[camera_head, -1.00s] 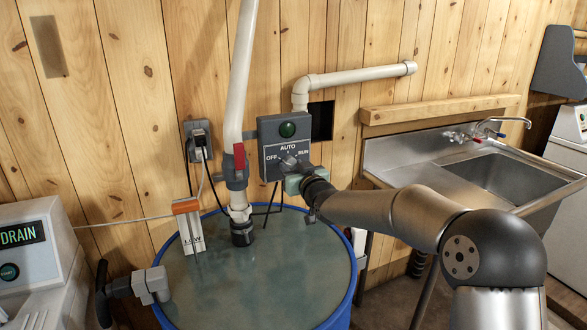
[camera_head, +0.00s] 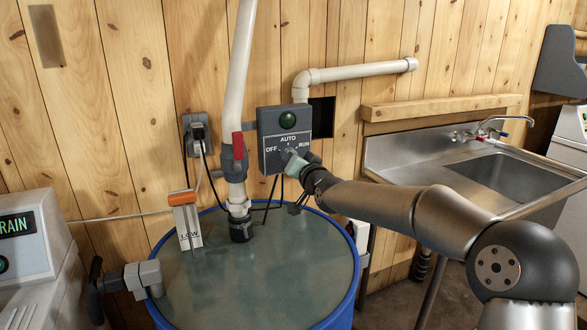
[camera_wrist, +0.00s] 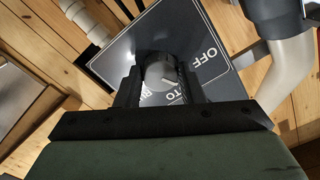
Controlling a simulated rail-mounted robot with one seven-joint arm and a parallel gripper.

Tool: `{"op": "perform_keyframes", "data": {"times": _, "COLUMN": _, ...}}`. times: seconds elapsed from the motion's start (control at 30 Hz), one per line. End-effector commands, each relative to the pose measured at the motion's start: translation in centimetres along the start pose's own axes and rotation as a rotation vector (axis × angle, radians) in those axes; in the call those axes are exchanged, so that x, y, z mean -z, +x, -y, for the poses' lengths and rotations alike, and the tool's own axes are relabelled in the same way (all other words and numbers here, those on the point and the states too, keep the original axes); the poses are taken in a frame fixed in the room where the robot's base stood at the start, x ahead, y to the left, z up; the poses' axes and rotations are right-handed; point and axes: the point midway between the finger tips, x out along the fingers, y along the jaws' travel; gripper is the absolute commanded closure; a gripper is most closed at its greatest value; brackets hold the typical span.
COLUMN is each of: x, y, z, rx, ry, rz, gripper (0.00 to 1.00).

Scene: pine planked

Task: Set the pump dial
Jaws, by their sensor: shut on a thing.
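The pump dial is a grey knob (camera_wrist: 160,72) on a dark control box (camera_head: 284,138) with the labels OFF, AUTO and RUN and a green round light above them. My gripper (camera_head: 293,157) reaches the box from the right and front. In the wrist view the fingers (camera_wrist: 158,80) stand on either side of the knob and are shut on it. A pale line shows on the knob's face, but which label it points to is hard to tell. The fingers partly cover the AUTO and RUN lettering in that view.
A blue-rimmed drum (camera_head: 258,275) stands below the box, with an orange-topped LOW gauge (camera_head: 187,222) and a white pipe with a red valve handle (camera_head: 238,146). A steel sink (camera_head: 505,172) is at right; a DRAIN machine (camera_head: 35,240) is at left.

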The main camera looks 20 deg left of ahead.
Motion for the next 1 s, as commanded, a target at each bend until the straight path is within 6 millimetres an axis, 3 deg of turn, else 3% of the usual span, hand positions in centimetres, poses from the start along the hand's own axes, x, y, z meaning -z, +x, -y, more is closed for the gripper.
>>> {"op": "perform_keyframes", "data": {"times": 0.5, "x": -0.2, "y": -0.01, "z": -0.12, "rx": 0.0, "ry": 0.383, "rz": 0.0, "gripper": 0.88}}
{"op": "perform_keyframes", "data": {"times": 1.0, "x": 0.03, "y": 0.0, "z": 0.02, "rx": -0.001, "ry": 0.481, "rz": 0.0, "gripper": 0.88}}
